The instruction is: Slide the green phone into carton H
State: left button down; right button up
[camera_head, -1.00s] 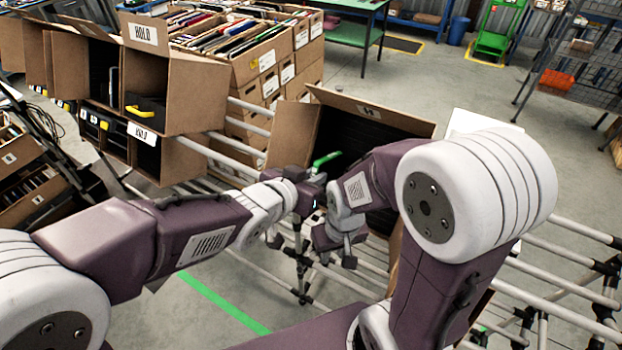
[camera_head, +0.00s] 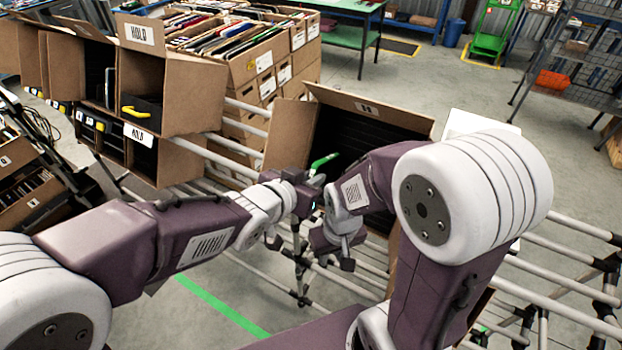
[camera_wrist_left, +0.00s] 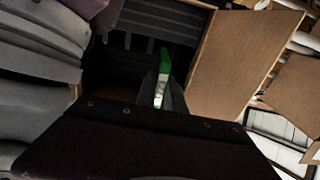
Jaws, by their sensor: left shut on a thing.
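Carton H (camera_head: 362,139) is a brown, tilted carton with a dark slotted inside, at the middle of the head view. Its dark inside and brown side wall (camera_wrist_left: 237,62) fill much of the left wrist view. My left gripper (camera_head: 312,179) is shut on the green phone (camera_head: 325,160), at the carton's open front. The phone also shows edge-on, pointing toward the dark inside, in the left wrist view (camera_wrist_left: 163,72). Whether its tip is past the opening I cannot tell. My right gripper (camera_head: 337,256) hangs lower, in front of the carton; its fingers look apart, with nothing seen between them.
Cartons marked HOLD (camera_head: 172,90) stand at the left, one with a yellow-handled thing inside. Pale rack tubes (camera_head: 560,280) run below and to the right. My right arm hides the carton's lower right part. Open floor lies behind.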

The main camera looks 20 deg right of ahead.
aim_at(332, 169)
pick_arm(q)
jog(key=shift+w+d+f, duration=0.1)
jog(key=shift+w+d, duration=0.1)
jog(key=shift+d, duration=0.05)
dwell(0.4)
jog(key=shift+b+x, duration=0.4)
jog(key=shift+x, duration=0.9)
jog(key=shift+w+d+f, duration=0.1)
jog(key=shift+b+x, duration=0.35)
jog(key=shift+x, duration=0.9)
jog(key=shift+x, duration=0.8)
jog(key=shift+f+b+x, duration=0.25)
jog(key=shift+b+x, duration=0.35)
jog(key=shift+x, duration=1.3)
jog(key=shift+f, duration=0.1)
